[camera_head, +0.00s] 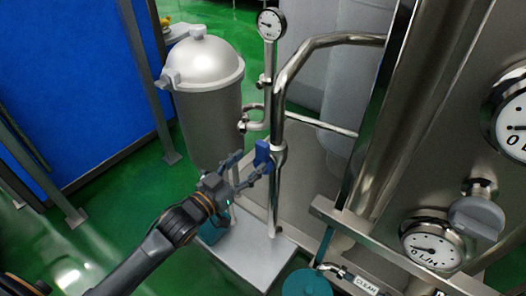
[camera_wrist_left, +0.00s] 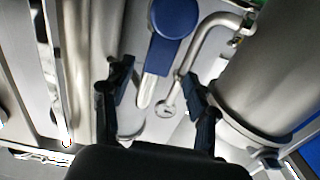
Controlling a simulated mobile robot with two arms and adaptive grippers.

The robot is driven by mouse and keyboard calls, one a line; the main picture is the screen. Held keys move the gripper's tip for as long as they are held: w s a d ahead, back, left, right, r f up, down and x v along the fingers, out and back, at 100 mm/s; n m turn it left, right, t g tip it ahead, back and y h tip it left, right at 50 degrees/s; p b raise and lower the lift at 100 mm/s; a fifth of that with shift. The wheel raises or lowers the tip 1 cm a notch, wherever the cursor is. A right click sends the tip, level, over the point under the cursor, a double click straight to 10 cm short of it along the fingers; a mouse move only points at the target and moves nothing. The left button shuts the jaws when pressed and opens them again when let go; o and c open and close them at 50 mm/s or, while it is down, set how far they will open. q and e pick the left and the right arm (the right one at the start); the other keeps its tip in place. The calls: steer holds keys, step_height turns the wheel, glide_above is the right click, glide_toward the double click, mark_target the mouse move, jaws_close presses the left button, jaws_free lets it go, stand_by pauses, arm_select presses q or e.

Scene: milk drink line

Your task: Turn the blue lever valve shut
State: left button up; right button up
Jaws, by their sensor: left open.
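The blue lever (camera_head: 262,154) sits on the upright steel pipe (camera_head: 277,190), to the right of the silver tank. In the left wrist view the blue lever (camera_wrist_left: 174,22) has a wide blue end at the top and a bare metal part pointing down. My left gripper (camera_head: 253,164) is open right at the lever, reaching in from the lower left. In the left wrist view its two fingers (camera_wrist_left: 156,76) stand apart on either side of the lever's metal part, with gaps showing. Whether a finger touches the lever in depth, I cannot tell. My right gripper is not in view.
A silver lidded tank (camera_head: 208,110) stands behind my left gripper. A round gauge (camera_head: 270,23) tops a thin pipe near the lever. Bent steel pipes and a steel panel with gauges (camera_head: 432,247) fill the right. Green floor (camera_head: 120,200) is clear at the left.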

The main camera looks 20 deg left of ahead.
mark_target(260, 152)
arm_select(q)
steer(key=b+x, duration=0.1)
steer(key=x, duration=0.5)
steer(key=shift+w+d, duration=0.1)
steer(key=shift+w, duration=0.3)
jaws_close()
